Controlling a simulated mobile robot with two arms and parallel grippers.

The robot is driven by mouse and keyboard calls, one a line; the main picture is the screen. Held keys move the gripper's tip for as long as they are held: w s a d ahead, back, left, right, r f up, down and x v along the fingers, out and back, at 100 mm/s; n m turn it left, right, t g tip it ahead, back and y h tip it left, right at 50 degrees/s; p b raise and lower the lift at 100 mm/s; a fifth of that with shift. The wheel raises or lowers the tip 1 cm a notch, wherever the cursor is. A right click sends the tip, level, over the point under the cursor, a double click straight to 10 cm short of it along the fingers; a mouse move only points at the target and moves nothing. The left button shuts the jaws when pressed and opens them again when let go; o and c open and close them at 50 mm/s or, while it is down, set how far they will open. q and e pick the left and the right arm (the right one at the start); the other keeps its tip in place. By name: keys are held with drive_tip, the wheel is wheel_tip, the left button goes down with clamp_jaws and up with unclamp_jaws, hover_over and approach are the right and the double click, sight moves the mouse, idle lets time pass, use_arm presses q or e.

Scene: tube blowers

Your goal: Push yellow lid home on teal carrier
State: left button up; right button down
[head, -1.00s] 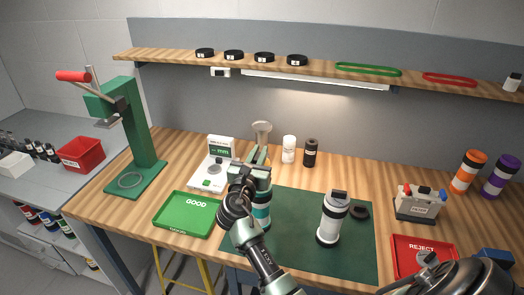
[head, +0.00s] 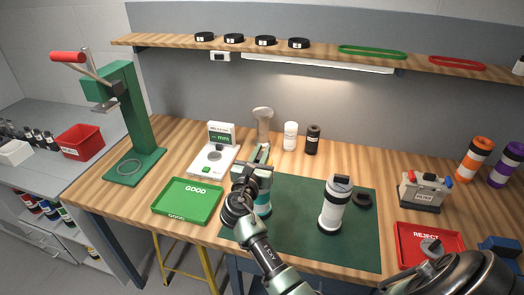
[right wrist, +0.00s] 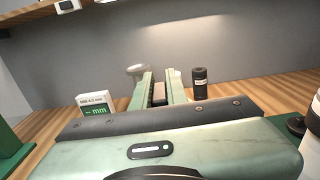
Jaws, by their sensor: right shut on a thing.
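In the right wrist view, the fingers are close together around a narrow tan-brown piece (right wrist: 159,94). This piece is at the lid's place, but no clear yellow shows, and how the lid seats on the carrier is hidden. My left gripper is not in view.
A white capped carrier (head: 332,208) and a black ring (head: 362,200) are on the green mat (head: 300,230) to the right. The green GOOD tray (head: 188,199) and a gauge (head: 213,158) are left. A grey knobbed tool (head: 263,122) stands behind. The red REJECT tray (head: 428,240) is right.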

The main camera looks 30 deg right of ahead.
drive_tip(key=shift+p, duration=0.8)
idle(1.4)
drive_tip(key=shift+s+f+b, duration=0.1)
drive_tip(key=shift+f+b, duration=0.9)
drive_tip(key=shift+f, duration=0.35)
drive_tip(key=c, duration=1.3)
unclamp_jaws()
drive_tip(key=shift+a, duration=0.1)
drive_tip(key=b+v, duration=0.2)
drive_tip(key=v, duration=0.5)
drive_tip(key=shift+s+a, duration=0.2)
drive_tip(key=shift+s, duration=0.05)
drive_tip(key=shift+f, duration=0.1)
